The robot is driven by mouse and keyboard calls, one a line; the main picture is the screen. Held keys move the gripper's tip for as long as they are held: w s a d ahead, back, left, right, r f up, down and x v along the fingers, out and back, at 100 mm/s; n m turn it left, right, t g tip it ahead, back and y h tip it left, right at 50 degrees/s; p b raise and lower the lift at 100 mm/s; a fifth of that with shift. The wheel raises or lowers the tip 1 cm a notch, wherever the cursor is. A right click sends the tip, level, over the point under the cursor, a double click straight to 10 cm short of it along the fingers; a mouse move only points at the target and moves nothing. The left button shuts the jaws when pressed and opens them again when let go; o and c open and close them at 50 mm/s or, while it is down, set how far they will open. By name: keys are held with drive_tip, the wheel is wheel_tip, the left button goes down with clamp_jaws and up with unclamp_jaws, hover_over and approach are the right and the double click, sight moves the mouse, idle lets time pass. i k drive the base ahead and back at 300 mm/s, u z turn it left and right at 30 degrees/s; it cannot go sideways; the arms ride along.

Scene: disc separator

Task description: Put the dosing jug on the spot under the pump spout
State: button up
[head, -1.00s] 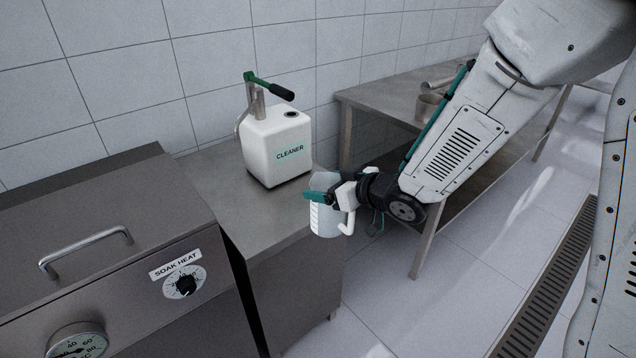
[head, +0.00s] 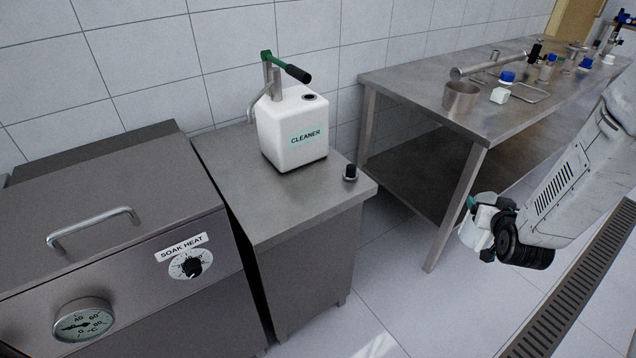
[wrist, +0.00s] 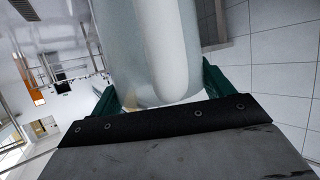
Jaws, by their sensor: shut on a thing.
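The translucent dosing jug (head: 474,236) is held by my gripper (head: 476,212) at the right of the head view, over the floor in front of the long bench. In the wrist view the jug (wrist: 155,45) fills the top centre between the green fingers. Much of it is hidden by the gripper in the head view. The white CLEANER container (head: 293,135) stands on the steel cabinet, with a hand pump (head: 270,75) on top, a green lever and black grip. Its bent spout (head: 256,103) hangs at the container's left side. The spot under it is not clearly visible.
A soak tank (head: 110,240) stands left. The long bench (head: 420,95) holds a metal pot (head: 461,96) and bottles. A gap separates cabinet and bench.

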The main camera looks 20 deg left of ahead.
sight(264, 196)
drive_tip(key=z, duration=1.25)
drive_tip(key=k, duration=0.65)
drive_tip(key=u, duration=1.6)
